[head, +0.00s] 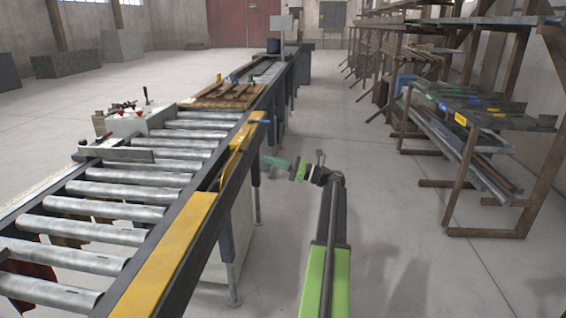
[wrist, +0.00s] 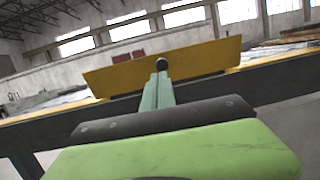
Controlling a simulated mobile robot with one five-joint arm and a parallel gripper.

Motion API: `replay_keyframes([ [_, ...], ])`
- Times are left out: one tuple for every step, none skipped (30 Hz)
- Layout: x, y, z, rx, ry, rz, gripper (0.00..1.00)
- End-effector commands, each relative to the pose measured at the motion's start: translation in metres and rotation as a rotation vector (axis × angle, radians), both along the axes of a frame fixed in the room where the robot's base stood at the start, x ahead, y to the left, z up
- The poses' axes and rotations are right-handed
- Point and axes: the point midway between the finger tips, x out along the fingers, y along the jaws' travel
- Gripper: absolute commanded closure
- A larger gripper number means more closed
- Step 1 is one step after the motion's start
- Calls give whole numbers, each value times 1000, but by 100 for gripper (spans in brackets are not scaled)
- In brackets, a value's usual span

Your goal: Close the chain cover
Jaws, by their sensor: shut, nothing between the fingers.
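The chain cover looks to be the yellow panel (head: 238,150) on the conveyor's near side rail, standing tilted up from the rail in the head view. In the wrist view the yellow panel (wrist: 205,62) stands raised across the middle, its top edge slanting. My gripper (head: 268,160) is shut and empty, to the right of the panel and pointing at it. In the wrist view the green fingers of my gripper (wrist: 161,80) overlap the panel's lower part. A dark round shape (wrist: 162,65) shows at the fingertips; I cannot tell whether they touch it.
A flat yellow strip (head: 175,250) runs along the near rail. The roller conveyor (head: 125,195) fills the left, with a wooden board (head: 222,95) farther along. A blue handle (head: 258,121) sits beyond the panel. Racks (head: 470,125) stand at right; the floor between is clear.

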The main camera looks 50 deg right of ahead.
Motion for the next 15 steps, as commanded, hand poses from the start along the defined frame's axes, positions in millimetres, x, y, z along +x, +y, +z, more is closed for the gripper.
replay_keyframes([
  [9, 5, 6, 0, 0, 1, 100],
  [14, 8, 7, 0, 0, 1, 100],
  [20, 11, 9, 0, 0, 0, 100],
  [25, 13, 10, 0, 0, -1, 100],
  [29, 15, 11, 0, 0, -1, 100],
  [33, 17, 12, 0, 0, -1, 100],
  [36, 19, 13, 0, 0, -1, 100],
  [39, 20, 13, 0, 0, -2, 100],
  [42, 21, 14, 1, 0, -3, 100],
  [44, 22, 14, 1, 0, -3, 100],
  [46, 23, 14, 1, 0, -3, 100],
  [47, 24, 15, 1, 1, -4, 100],
  [48, 24, 15, 0, 0, -4, 100],
  [48, 25, 15, 0, 0, -4, 100],
  [48, 25, 15, 0, 0, -4, 100],
])
